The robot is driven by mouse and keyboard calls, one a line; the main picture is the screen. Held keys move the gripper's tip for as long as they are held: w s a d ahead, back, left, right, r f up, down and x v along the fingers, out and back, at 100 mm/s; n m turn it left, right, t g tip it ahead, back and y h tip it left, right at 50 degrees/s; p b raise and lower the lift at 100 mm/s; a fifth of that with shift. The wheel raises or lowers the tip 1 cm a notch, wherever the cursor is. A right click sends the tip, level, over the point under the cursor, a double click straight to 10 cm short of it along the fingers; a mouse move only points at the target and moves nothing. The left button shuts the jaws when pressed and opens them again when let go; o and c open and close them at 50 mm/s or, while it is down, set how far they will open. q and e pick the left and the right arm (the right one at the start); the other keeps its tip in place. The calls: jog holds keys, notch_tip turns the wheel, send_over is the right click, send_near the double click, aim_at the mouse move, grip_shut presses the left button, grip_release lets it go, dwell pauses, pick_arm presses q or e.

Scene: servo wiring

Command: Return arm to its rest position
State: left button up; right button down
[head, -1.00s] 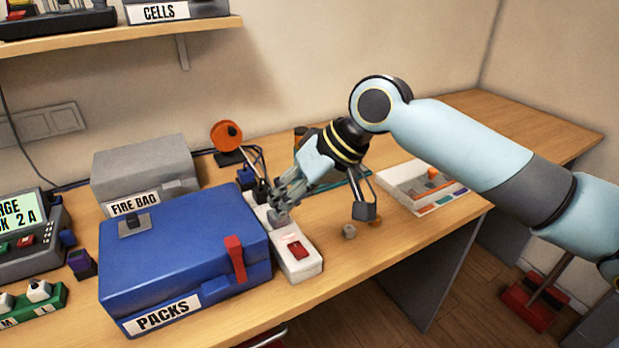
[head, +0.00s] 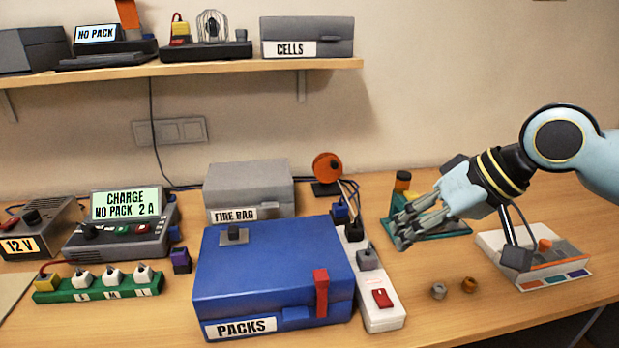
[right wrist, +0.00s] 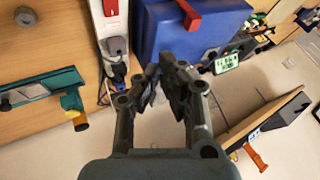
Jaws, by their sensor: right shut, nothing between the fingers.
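My right arm comes in from the right in the head view. Its gripper (head: 404,230) is shut and empty, held up over the table right of the white power strip (head: 382,318). In the right wrist view the fingers (right wrist: 165,75) are close together with nothing between them. The strip has a red switch (head: 382,298), a grey plug (head: 369,259) and a black plug (head: 354,232). The strip also shows in the right wrist view (right wrist: 116,47). My left gripper is not in view.
The blue PACKS box (head: 255,265) stands left of the strip, with the grey fire bag box (head: 250,185) behind. A teal stand (head: 450,228) is behind the gripper. A white tray (head: 497,262) and two small knobs (head: 438,291) lie at the right.

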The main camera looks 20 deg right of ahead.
jog(key=s+a+f+n+g+h, duration=0.1)
jog(key=s+f+h, duration=0.25)
jog(key=s, duration=0.45)
jog(key=s+a+f+n+g+h, duration=0.15)
jog(key=s+f, duration=0.25)
jog(key=s, duration=0.4)
jog(key=s+d+f+g+b, duration=0.2)
jog(key=f+b, duration=0.8)
jog(key=f, duration=2.8)
jog(key=s+d+f+b, duration=0.1)
jog(key=s+f+b, duration=0.6)
jog(key=s+f, duration=1.1)
notch_tip(320, 180, down, 3)
jog(key=shift+s+d+f+m, duration=0.1)
jog(key=shift+s+d+m, duration=0.15)
jog(key=shift+s+m, duration=0.2)
jog(key=shift+g, duration=0.25)
